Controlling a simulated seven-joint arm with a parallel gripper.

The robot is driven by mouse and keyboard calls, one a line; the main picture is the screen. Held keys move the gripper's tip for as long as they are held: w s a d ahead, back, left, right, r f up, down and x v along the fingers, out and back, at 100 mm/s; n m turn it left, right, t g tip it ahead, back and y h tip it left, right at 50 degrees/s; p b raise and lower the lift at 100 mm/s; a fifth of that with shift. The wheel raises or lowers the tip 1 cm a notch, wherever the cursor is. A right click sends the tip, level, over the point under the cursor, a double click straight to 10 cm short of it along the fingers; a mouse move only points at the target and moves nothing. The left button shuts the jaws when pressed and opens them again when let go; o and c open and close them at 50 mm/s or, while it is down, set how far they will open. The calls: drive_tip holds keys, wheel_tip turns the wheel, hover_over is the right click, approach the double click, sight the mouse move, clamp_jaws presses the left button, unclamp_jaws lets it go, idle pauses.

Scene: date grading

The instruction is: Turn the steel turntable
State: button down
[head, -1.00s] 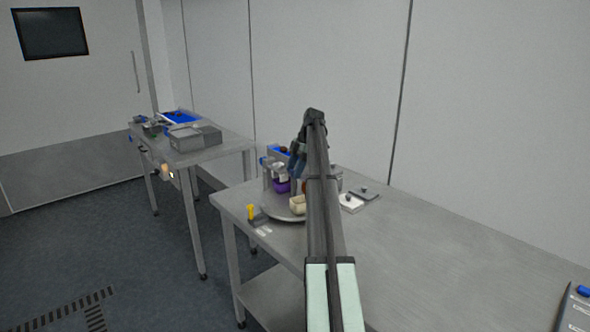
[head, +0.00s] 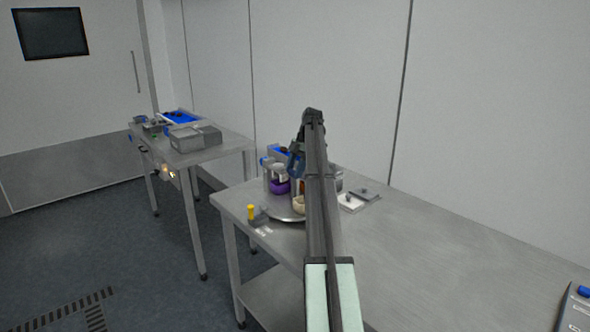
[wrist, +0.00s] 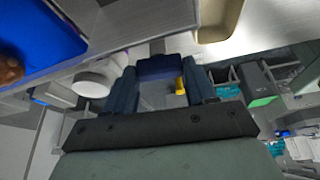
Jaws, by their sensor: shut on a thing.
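The steel turntable (head: 283,217) is a round plate at the left end of the near table, partly hidden behind my arm. On it stand a purple bowl (head: 279,187), a cream dish (head: 299,204) and a pale container (head: 278,171). My gripper (head: 296,160) is over the turntable's far side, mostly hidden by my arm. In the wrist view my gripper (wrist: 161,88) has its two fingers on either side of a dark blue block (wrist: 159,67) and is shut on it. The block is beside a grey steel edge (wrist: 130,22); I cannot tell whether they are joined.
A yellow-topped item (head: 251,212) stands by the turntable's front left. A white scale-like plate (head: 350,203) lies to the right. A blue tray (wrist: 38,40) holds something brown in the wrist view. The near table's right part is mostly clear.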

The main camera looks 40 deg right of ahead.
drive_tip(key=shift+c, duration=1.8)
unclamp_jaws()
